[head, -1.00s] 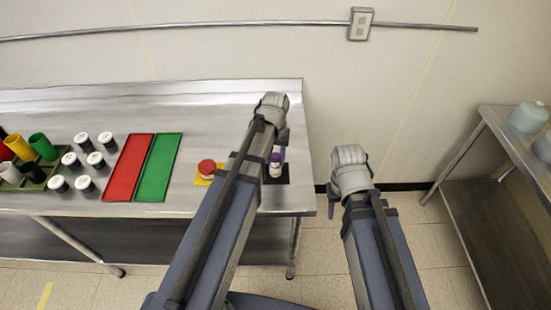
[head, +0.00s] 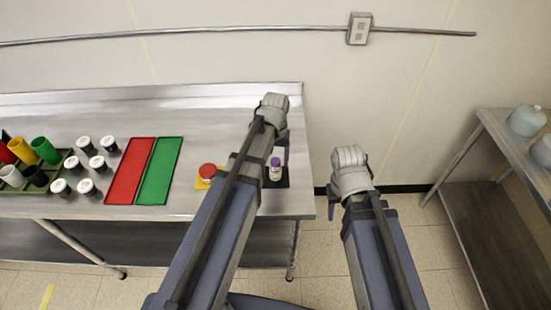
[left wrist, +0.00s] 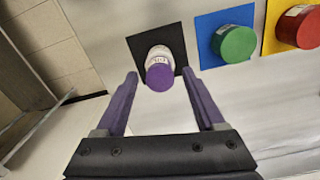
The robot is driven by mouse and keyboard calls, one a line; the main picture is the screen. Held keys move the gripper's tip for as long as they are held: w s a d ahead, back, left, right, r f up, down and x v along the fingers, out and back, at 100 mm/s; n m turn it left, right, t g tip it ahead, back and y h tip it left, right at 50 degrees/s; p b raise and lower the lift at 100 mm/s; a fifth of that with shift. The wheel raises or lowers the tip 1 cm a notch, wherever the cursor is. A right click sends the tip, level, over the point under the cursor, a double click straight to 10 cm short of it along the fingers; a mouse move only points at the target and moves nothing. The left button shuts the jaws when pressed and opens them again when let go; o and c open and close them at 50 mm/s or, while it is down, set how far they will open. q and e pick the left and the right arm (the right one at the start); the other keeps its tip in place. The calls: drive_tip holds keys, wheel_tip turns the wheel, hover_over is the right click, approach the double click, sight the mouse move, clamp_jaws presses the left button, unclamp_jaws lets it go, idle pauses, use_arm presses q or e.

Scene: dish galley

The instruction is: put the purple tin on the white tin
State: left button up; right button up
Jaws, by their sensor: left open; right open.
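The purple tin (head: 275,161) stands on top of the white tin (head: 276,174) on a black mat near the table's right end. In the left wrist view, the purple tin (left wrist: 159,77) faces the camera, and the labelled white tin (left wrist: 159,53) shows behind it on the black mat (left wrist: 136,47). My left gripper (left wrist: 161,73) is open, with one purple finger on each side of the tins and visible gaps to the purple tin. In the head view, my left arm partly hides that gripper. My right gripper (head: 332,210) is open and empty, off the table's right end.
A red tin (head: 207,170) sits on a yellow mat. In the left wrist view, a green tin (left wrist: 237,43) sits on a blue mat (left wrist: 208,22). Red (head: 128,172) and green (head: 160,172) trays and several white-topped black jars (head: 87,187) lie further left.

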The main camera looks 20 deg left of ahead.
sight(275, 161)
use_arm(q)
wheel_tip(275, 161, up, 11)
drive_tip(key=p, duration=1)
drive_tip(key=s+d+m+y, duration=0.1)
drive_tip(key=s+d+m, duration=0.3)
drive_tip(key=s+d, duration=0.6)
drive_tip(key=s, duration=0.4)
drive_tip(key=shift+s+d+f+m, duration=0.15)
drive_tip(key=shift+d+f+m, duration=0.1)
drive_tip(key=shift+m, duration=0.15)
